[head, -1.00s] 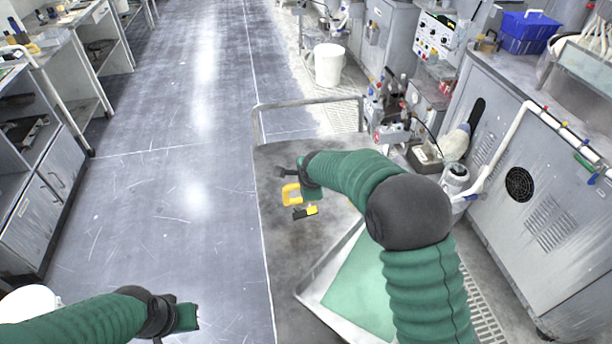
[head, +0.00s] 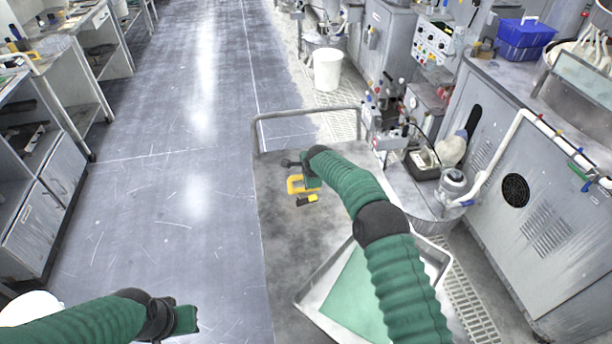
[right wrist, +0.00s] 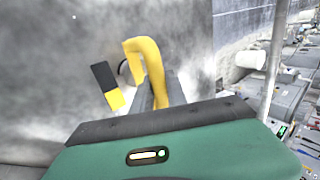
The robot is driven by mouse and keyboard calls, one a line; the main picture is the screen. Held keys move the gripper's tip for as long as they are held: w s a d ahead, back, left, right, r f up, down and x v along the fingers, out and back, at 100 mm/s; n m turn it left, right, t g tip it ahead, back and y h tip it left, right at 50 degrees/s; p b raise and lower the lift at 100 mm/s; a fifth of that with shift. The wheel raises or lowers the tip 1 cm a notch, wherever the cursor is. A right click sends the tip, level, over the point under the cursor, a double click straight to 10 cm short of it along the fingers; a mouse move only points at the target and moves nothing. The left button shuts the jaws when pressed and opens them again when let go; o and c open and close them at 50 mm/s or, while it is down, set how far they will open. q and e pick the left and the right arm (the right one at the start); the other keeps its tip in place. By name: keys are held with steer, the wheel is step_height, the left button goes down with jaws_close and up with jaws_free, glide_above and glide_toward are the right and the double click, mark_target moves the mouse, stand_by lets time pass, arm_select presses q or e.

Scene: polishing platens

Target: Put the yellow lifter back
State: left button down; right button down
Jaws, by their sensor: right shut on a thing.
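The yellow lifter (head: 294,186) is a bent yellow handle over the far part of the grey cart top (head: 285,235). It also shows in the right wrist view (right wrist: 150,62). My right gripper (right wrist: 160,92) is shut on the handle. A black-and-yellow block (head: 307,200) sits close beside the handle, also seen in the wrist view (right wrist: 107,86); I cannot tell whether it is joined to it. A dark round part shows behind the handle. Whether the lifter touches the cart is unclear. My left gripper (head: 188,320) is over the floor at lower left, its fingers indistinct.
A metal tray (head: 312,297) with a green sheet (head: 352,300) lies on the near part of the cart. A rail (head: 305,113) bounds its far end. Machines and a white bucket (head: 327,69) stand right and beyond.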

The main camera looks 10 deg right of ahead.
steer(key=c, duration=1.3)
jaws_free()
steer(key=shift+s+f, duration=0.1)
steer(key=shift+s+r, duration=0.2)
steer(key=shift+r, duration=0.3)
steer(key=b+v, duration=0.1)
steer(key=v, duration=1)
steer(key=s+d+f+n+g, duration=0.1)
steer(key=s+n, duration=0.5)
steer(key=s, duration=0.6)
steer(key=s+d+f+n+g, duration=0.1)
steer(key=s+n, duration=0.5)
steer(key=s, duration=0.7)
steer(key=s+d+f+n+g, duration=0.1)
steer(key=s+n, duration=0.5)
steer(key=s, duration=0.6)
steer(key=shift+s+f+g, duration=0.35)
steer(key=shift+f+g, duration=0.2)
steer(key=shift+g, duration=0.05)
